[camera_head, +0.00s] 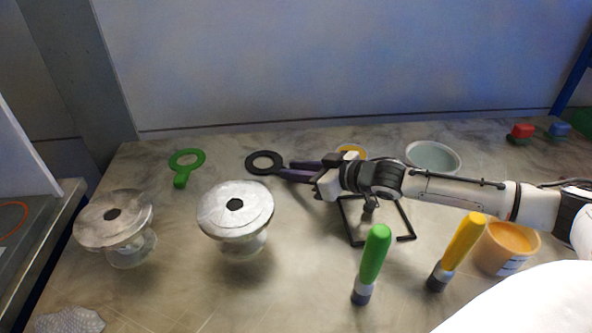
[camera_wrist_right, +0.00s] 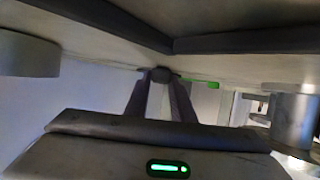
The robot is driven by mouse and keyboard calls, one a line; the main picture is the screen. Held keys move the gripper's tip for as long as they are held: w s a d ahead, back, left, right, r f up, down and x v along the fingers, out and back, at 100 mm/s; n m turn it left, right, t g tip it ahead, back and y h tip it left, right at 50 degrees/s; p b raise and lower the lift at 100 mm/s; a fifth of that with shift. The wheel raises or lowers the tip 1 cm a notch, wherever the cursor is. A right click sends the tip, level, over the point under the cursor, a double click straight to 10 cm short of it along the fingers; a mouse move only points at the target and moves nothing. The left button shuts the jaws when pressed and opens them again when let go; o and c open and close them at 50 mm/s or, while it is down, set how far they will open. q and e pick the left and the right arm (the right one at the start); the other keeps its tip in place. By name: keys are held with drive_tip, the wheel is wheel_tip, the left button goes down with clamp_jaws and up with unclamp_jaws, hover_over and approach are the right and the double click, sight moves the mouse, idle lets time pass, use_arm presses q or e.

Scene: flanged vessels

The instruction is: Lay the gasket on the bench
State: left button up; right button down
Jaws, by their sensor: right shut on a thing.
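A black ring gasket (camera_head: 264,162) with a short tab is at the back middle of the bench (camera_head: 310,290). My right gripper (camera_head: 284,169) reaches in from the right with purple fingers shut on the gasket's tab side. In the right wrist view the two fingers (camera_wrist_right: 161,92) converge on a small dark edge, the gasket (camera_wrist_right: 164,73). The gasket looks flat and close to the bench top; I cannot tell whether it touches. A green ring with a tab (camera_head: 187,161) lies to its left. My left gripper is not in view.
Two flanged vessels (camera_head: 235,212) (camera_head: 114,220) stand at front left. A yellow ring (camera_head: 351,150) is partly hidden behind my right arm. A black frame (camera_head: 351,232), green-handled tool (camera_head: 374,256), yellow-handled tool (camera_head: 462,240), orange tub (camera_head: 507,248) and pale bowl (camera_head: 433,157) stand nearby.

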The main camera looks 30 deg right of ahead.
drive_tip(key=shift+f, duration=0.1)
drive_tip(key=c, duration=1.5)
unclamp_jaws()
